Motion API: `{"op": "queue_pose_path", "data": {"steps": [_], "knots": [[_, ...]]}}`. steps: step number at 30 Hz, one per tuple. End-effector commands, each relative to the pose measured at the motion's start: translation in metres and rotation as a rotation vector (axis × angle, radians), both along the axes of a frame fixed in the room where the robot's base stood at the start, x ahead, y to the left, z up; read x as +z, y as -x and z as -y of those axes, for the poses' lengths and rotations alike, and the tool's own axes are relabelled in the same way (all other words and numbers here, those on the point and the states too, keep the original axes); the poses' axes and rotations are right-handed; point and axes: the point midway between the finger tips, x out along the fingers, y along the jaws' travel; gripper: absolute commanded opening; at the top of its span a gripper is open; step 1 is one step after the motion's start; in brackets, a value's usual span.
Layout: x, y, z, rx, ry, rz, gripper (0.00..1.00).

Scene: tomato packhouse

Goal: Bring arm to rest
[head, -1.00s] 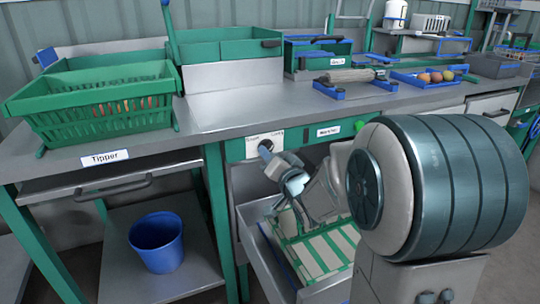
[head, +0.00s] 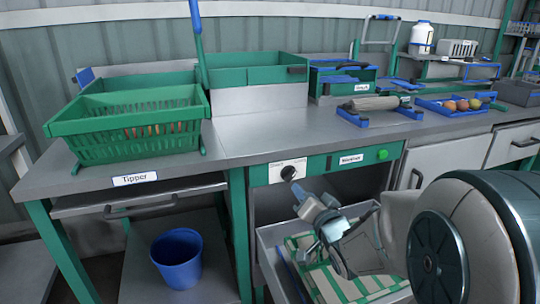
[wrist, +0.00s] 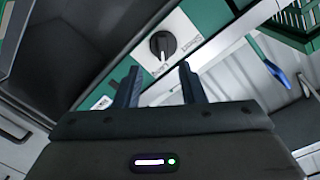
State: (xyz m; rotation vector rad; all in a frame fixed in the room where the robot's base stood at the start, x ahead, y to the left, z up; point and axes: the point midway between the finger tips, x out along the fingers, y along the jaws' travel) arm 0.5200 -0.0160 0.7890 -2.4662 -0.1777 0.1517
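My gripper (head: 318,212) is in front of the bench, over the open drawer and just below and right of the dark rotary knob (head: 288,172) on its white plate. In the wrist view my gripper (wrist: 158,85) has its two dark fingers spread apart with nothing between them. The knob (wrist: 160,45) shows beyond the fingertips, apart from them. My arm bends in from the lower right and hides part of the drawer and the bench front.
The open drawer (head: 270,240) holds green-and-white pieces. A green crate (head: 135,107) with red items stands on the bench at left. A blue bucket (head: 180,262) is on the lower shelf. A tray (head: 443,113) of tomatoes sits at back right. A green button (head: 382,154) is on the panel.

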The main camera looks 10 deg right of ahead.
Motion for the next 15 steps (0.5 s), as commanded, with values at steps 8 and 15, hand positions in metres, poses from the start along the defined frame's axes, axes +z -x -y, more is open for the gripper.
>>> {"op": "queue_pose_path", "data": {"steps": [8, 15], "knots": [[0.062, 0.018, 0.013, -0.091, 0.208, -0.234, 0.36], [0.103, 0.053, 0.019, -0.105, 0.367, -0.48, 0.36]]}}
